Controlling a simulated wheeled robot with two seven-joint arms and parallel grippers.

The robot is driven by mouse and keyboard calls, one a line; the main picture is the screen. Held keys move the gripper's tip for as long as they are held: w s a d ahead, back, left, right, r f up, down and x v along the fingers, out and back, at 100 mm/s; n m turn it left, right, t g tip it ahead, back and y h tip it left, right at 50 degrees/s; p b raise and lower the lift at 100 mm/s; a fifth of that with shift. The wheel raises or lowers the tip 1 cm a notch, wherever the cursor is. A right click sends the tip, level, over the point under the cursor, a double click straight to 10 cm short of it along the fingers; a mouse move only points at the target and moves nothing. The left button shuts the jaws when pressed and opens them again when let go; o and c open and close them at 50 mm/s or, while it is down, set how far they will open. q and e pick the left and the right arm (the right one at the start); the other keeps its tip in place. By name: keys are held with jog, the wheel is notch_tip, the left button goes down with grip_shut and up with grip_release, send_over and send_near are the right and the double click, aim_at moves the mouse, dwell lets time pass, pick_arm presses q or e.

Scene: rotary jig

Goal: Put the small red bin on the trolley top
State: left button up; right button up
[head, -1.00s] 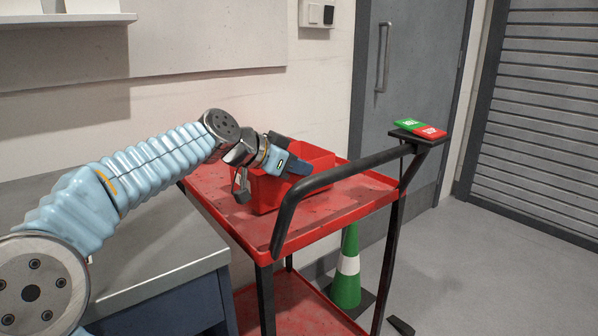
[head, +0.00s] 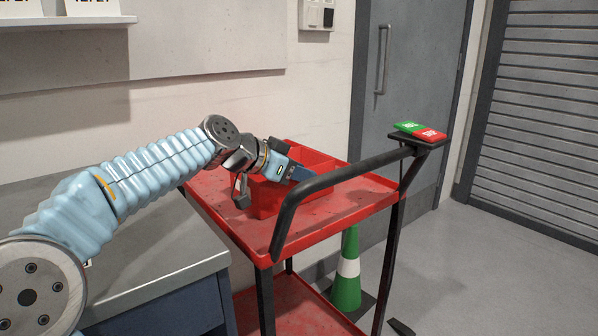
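The small red bin (head: 318,160) is on the red trolley top (head: 345,208), toward its far side, partly hidden behind my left gripper. It looks upright and has an inner divider. Its underside is hidden, so I cannot tell whether it rests fully on the surface. My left gripper (head: 300,175) reaches in from the left, at the near side of the bin. My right gripper is out of view.
The trolley's black handle (head: 340,178) rises in front of the bin. A green and red button plate (head: 420,132) sits at its right end. A green cone (head: 346,285) stands behind the trolley. A grey bench (head: 165,265) is at left. The trolley top's near right area is clear.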

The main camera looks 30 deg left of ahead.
pick_arm(q)
jog(key=v, duration=1.2)
jog(key=shift+w, duration=0.1)
